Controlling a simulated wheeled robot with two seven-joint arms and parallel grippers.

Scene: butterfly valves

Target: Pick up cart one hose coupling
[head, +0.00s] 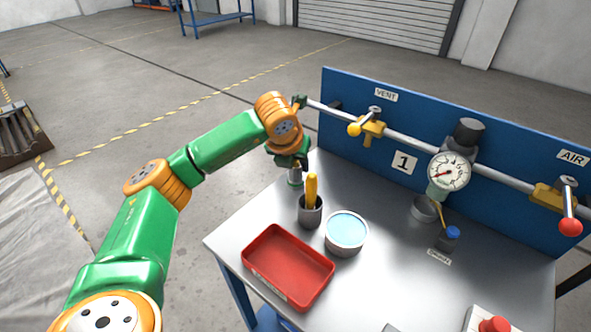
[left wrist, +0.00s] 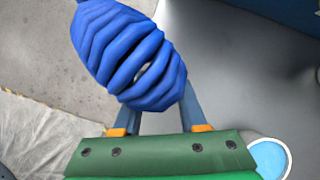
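My left gripper (head: 295,172) points down over the far left part of the grey workbench in the head view. A blue ribbed piece (left wrist: 130,55) with a small pale opening fills the upper left of the left wrist view. It lies across the ends of my left gripper's fingers and hides the fingertips. I cannot tell whether the fingers are clamped on it or only around it, nor whether it is the hose coupling. In the head view this blue piece is hidden by my arm and gripper. My right gripper is not in view.
Beside the gripper stands a dark cup (head: 311,214) with a yellow handle upright in it. A round tin with a light blue top (head: 346,230) and a red tray (head: 263,283) are nearer. A blue panel with the number 1 (head: 404,163), a pipe and a gauge (head: 450,171) stands behind.

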